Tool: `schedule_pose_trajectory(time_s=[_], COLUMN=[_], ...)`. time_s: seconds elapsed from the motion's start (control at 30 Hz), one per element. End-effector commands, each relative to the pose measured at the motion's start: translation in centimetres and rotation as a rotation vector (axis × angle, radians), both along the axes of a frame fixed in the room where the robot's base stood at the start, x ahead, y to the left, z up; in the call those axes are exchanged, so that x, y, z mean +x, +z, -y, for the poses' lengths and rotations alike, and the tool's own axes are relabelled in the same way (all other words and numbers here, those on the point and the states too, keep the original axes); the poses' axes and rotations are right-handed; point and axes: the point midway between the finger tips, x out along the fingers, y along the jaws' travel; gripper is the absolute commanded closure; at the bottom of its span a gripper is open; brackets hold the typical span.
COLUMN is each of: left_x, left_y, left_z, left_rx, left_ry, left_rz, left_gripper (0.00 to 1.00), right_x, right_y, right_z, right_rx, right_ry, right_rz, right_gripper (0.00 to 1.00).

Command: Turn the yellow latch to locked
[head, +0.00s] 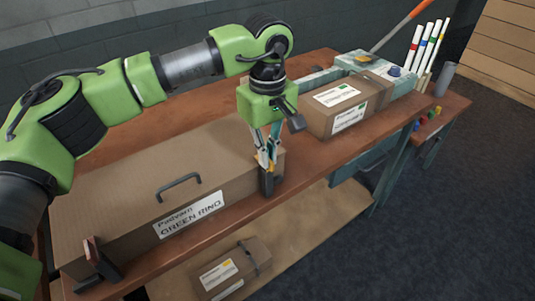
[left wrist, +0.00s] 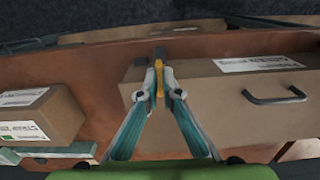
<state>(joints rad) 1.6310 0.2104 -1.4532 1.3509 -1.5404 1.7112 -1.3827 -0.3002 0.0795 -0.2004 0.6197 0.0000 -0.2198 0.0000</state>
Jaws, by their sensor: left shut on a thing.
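The yellow latch (left wrist: 159,76) is a small narrow bar beside a dark bracket at the end of the long brown case. It is mostly hidden by my fingers, and its exact angle is hard to tell. My left gripper (head: 265,160) points down at the case's right front corner. In the left wrist view its two fingertips (left wrist: 158,92) are closed on the latch from both sides. The dark bracket (head: 267,184) stands just below the fingertips in the head view. My right gripper is not in view.
The long case (head: 120,190) has a dark handle (head: 179,187) and a white label. A second bracket (head: 96,262) stands at its left end. A smaller carton (head: 322,118) sits to the right on the workbench (head: 110,137). Another carton (head: 232,268) lies on the lower shelf.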

Motion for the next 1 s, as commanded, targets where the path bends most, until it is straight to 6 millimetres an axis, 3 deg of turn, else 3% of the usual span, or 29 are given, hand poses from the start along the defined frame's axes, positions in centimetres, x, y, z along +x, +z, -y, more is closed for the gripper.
schedule_pose_trajectory(time_s=[0.2, 0.3, 0.67, 0.83, 1.0], left_x=[0.1, 0.1, 0.1, 0.1, 0.1], left_y=[0.2, 0.2, 0.3, 2.2, 5.9], left_z=[0.0, 0.0, 0.0, 0.1, 0.1], left_rx=[-0.003, -0.002, 0.0, -0.002, -0.003], left_ry=[-0.001, -0.001, 0.001, 0.0, 0.002], left_rz=[0.005, 0.004, 0.003, 0.004, 0.006], left_gripper=[1.0, 0.78, 0.78, 0.78, 0.78], right_x=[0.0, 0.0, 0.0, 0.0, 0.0], right_y=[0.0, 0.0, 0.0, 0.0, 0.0], right_z=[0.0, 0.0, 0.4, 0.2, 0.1], right_rx=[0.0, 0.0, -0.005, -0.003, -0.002], right_ry=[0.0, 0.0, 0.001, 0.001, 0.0], right_rz=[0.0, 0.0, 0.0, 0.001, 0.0], right_gripper=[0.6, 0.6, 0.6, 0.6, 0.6])
